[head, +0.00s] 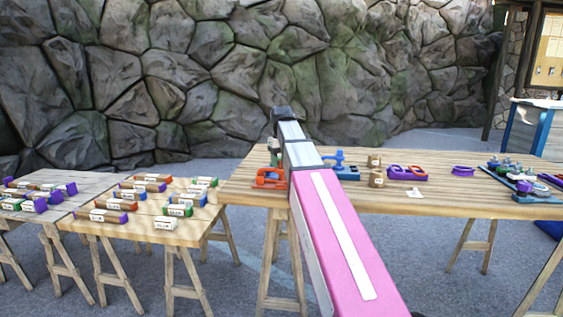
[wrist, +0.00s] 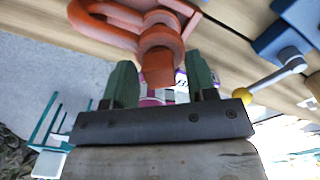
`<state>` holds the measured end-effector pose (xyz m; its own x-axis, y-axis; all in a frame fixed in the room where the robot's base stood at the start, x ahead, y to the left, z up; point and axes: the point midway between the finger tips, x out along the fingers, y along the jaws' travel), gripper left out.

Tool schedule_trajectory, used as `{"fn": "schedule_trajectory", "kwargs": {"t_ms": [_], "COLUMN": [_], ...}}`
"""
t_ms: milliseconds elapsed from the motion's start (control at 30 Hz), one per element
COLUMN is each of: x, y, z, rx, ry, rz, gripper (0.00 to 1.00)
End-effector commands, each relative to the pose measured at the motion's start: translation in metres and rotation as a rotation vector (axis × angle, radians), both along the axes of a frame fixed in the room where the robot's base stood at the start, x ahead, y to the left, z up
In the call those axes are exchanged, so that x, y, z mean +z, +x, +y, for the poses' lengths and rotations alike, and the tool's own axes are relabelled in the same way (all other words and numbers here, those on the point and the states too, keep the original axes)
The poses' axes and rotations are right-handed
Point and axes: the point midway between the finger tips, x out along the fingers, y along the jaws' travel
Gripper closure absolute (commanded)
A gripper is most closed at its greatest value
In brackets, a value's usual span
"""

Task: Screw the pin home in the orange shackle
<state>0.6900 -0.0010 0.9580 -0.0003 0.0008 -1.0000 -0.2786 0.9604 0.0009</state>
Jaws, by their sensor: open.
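The orange shackle (head: 270,179) sits near the left end of the long wooden table, beside my arm. In the wrist view the shackle (wrist: 105,14) is at the top, with round orange collars and the blunt orange end of what looks like its pin (wrist: 157,70) pointing toward me. My gripper (wrist: 161,80) is open, with one green finger on each side of that end. Whether either finger touches it I cannot tell. The pin's thread is hidden. In the head view my arm hides most of the gripper.
A blue tool (head: 346,171) stands right of the shackle; its rod with a yellow ball (wrist: 246,96) is close to my right finger. Brown blocks (head: 376,179), purple shackles (head: 407,172) and a tray of parts (head: 540,198) lie farther right.

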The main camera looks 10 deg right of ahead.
Motion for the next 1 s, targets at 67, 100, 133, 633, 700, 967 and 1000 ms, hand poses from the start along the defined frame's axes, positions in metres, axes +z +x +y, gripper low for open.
{"fn": "schedule_trajectory", "kwargs": {"t_ms": [67, 100, 133, 633, 700, 967, 1000], "x": [0.001, 0.002, 0.003, 0.036, 0.04, 0.045, 0.045], "y": [0.0, 0.0, 0.0, 0.001, 0.0, 0.0, 0.0], "z": [0.0, 0.0, 0.0, 0.0, 0.0, 0.0, 0.0], "rx": [0.0, 0.0, 0.0, 0.0, 0.0, 0.0, 0.0], "ry": [0.0, 0.0, 0.0, 0.0, 0.0, 0.0, 0.0], "rz": [0.0, 0.0, 0.0, 0.0, 0.0, 0.0, 0.0], "gripper": [0.48, 0.48, 0.48, 0.48, 0.48, 0.48, 0.48]}}
